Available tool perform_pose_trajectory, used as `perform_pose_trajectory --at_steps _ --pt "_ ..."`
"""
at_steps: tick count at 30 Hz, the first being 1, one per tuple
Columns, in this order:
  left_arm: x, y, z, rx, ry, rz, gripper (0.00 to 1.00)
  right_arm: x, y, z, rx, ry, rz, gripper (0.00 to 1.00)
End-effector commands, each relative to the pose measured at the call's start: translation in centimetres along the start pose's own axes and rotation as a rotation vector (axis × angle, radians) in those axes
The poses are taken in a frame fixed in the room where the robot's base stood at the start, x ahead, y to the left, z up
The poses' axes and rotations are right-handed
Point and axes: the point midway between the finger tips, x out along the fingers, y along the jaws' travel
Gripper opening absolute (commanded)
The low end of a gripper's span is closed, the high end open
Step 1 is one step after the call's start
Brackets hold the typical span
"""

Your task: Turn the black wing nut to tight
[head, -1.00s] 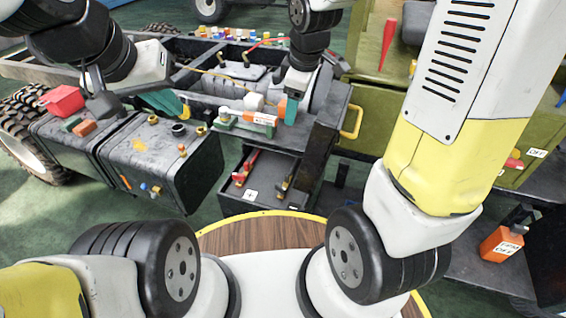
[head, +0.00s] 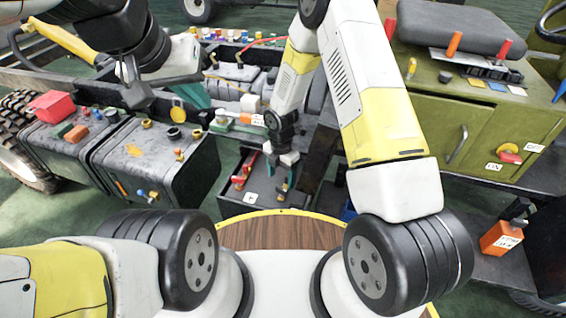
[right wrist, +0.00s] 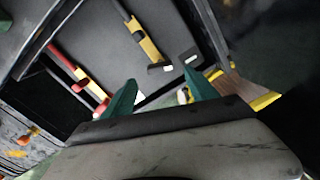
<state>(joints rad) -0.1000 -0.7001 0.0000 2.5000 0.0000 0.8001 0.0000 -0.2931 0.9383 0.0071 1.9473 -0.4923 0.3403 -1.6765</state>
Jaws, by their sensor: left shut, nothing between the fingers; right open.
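My right gripper (head: 284,178) hangs over the low dark box with the "+" label. In the right wrist view its two green fingers (right wrist: 160,94) are apart with nothing between them. Inside the box lie a red bar (right wrist: 72,70) with red knobs and a yellow bar (right wrist: 148,43) with small dark pieces on it. The bars are beyond the fingertips. I cannot tell for sure whether one of the dark pieces is the black wing nut.
Two black tanks (head: 165,165) with caps and fittings stand at left, with a red block (head: 52,105) on one. The "+" box (head: 233,205) has raised walls. A green cabinet (head: 480,135) stands at right, with an orange container (head: 501,238) below.

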Motion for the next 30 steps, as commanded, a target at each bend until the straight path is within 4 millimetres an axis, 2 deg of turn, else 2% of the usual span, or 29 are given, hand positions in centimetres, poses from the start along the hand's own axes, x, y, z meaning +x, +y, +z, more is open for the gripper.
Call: perform_pose_trajectory --at_steps 3,9,13,21,23,30 --pt "0.0 0.0 0.0 0.000 0.000 0.000 0.00 2.2 -0.1 -0.1 0.001 0.002 -0.004 0.67" --pt "0.0 0.0 0.0 0.000 0.000 0.000 0.00 4.9 -0.1 -0.1 0.002 0.001 -0.003 0.67" --pt "0.0 0.0 0.0 0.000 0.000 0.000 0.00 5.7 -0.1 0.0 0.003 0.000 -0.001 0.67" --pt "0.0 0.0 0.0 0.000 0.000 0.000 0.00 5.8 0.0 0.0 0.004 0.000 0.000 0.67" --pt "0.0 0.0 0.0 0.000 0.000 0.000 0.00 5.8 -0.1 0.0 0.004 0.000 0.000 0.57" --pt "0.0 0.0 0.0 0.000 0.000 0.000 0.00 5.8 -0.1 0.0 0.004 0.000 0.000 0.10"
